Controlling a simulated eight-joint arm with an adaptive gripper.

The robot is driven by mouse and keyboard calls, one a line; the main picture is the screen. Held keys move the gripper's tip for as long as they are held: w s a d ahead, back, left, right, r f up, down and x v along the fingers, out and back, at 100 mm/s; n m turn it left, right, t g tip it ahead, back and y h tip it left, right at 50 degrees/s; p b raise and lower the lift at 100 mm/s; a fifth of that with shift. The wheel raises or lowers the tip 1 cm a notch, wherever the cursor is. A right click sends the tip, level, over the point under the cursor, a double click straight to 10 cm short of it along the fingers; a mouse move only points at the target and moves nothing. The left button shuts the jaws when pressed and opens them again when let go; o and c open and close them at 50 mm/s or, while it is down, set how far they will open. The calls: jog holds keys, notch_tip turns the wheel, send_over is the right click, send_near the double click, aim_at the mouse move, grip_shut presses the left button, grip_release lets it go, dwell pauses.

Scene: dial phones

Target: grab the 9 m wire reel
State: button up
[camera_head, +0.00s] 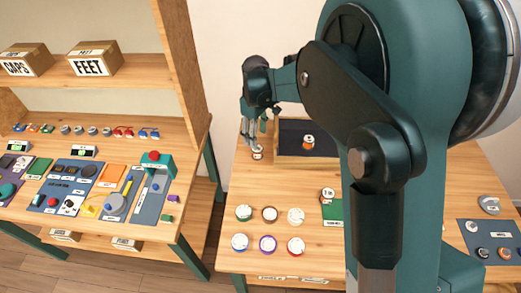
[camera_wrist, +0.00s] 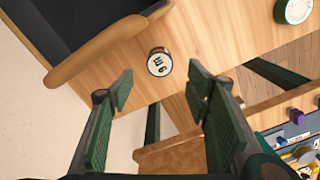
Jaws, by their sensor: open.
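The 9 m wire reel (camera_head: 257,154) is a small round reel with a white labelled top. It stands on the table's far left, just left of the dark tray. In the wrist view the reel (camera_wrist: 159,62) shows its label beyond and between the fingertips, apart from them. My gripper (camera_head: 252,136) is above and close to the reel in the head view, pointing down. The wrist view shows my gripper (camera_wrist: 160,84) with its two green-padded fingers spread and nothing between them.
A dark-lined wooden tray (camera_head: 279,158) holding an orange reel (camera_head: 308,142) is right of the 9 m reel. Another labelled reel (camera_head: 327,194) stands nearer the front. Several round lidded items, such as a purple-rimmed one (camera_head: 267,244), sit front left. A loaded shelf (camera_head: 190,150) is left across a gap.

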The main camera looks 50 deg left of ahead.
aim_at(257, 152)
jog(key=shift+f, duration=0.9)
jog(key=shift+f, duration=1.25)
jog(key=shift+f+b, duration=0.45)
jog(key=shift+f, duration=2.15)
jog(key=c, duration=1)
